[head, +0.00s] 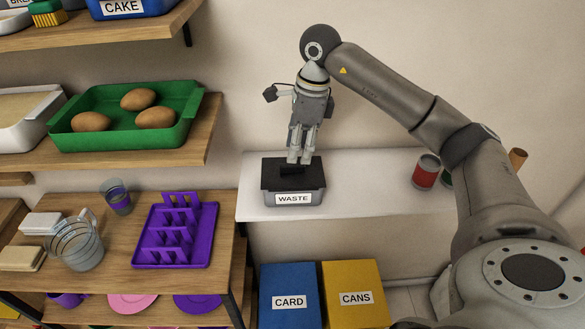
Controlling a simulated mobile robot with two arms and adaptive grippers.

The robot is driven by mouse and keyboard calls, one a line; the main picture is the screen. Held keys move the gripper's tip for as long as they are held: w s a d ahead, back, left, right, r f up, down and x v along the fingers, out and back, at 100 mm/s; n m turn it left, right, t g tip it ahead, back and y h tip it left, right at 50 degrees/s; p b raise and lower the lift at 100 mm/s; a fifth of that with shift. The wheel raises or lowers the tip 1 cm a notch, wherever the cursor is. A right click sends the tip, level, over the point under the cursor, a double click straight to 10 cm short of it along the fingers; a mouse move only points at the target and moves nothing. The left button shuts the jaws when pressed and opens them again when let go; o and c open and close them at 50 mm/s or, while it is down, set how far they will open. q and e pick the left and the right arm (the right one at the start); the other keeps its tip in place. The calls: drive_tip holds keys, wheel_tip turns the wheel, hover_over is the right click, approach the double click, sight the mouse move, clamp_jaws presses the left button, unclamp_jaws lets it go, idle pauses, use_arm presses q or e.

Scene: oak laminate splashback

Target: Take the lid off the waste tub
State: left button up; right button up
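The waste tub (318,198) is a grey tub with a white "WASTE" label, standing upright at the left end of the white shelf. Its flat black lid (311,181) lies on top. A dark handle (290,170) rises from the lid's middle. My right gripper (299,160) points down over the lid, its fingertips right at or just behind the handle. The two fingers show close together, and I cannot tell whether they close on the handle. My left gripper is not in view.
On the white shelf (375,190), a red can (426,172) stands to the right, with clear space between. Below are a blue CARD bin (290,278) and a yellow CANS bin (354,278). Left are wooden shelves with a purple rack (180,250) and a green tray (128,133).

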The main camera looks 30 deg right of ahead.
sight(293, 165)
drive_tip(key=f, duration=0.1)
drive_tip(key=f+p, duration=0.1)
drive_tip(key=a+f+p, duration=0.1)
drive_tip(key=f, duration=0.1)
drive_tip(key=shift+w+a, duration=0.1)
drive_tip(key=shift+w, duration=0.15)
drive_tip(key=shift+f, duration=0.25)
drive_tip(key=shift+w+f, duration=0.1)
drive_tip(key=shift+f, duration=0.05)
drive_tip(key=c, duration=0.5)
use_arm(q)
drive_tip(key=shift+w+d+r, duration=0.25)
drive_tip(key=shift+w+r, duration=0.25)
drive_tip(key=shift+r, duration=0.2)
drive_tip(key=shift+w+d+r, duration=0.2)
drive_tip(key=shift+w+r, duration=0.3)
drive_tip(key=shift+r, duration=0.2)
use_arm(e)
clamp_jaws()
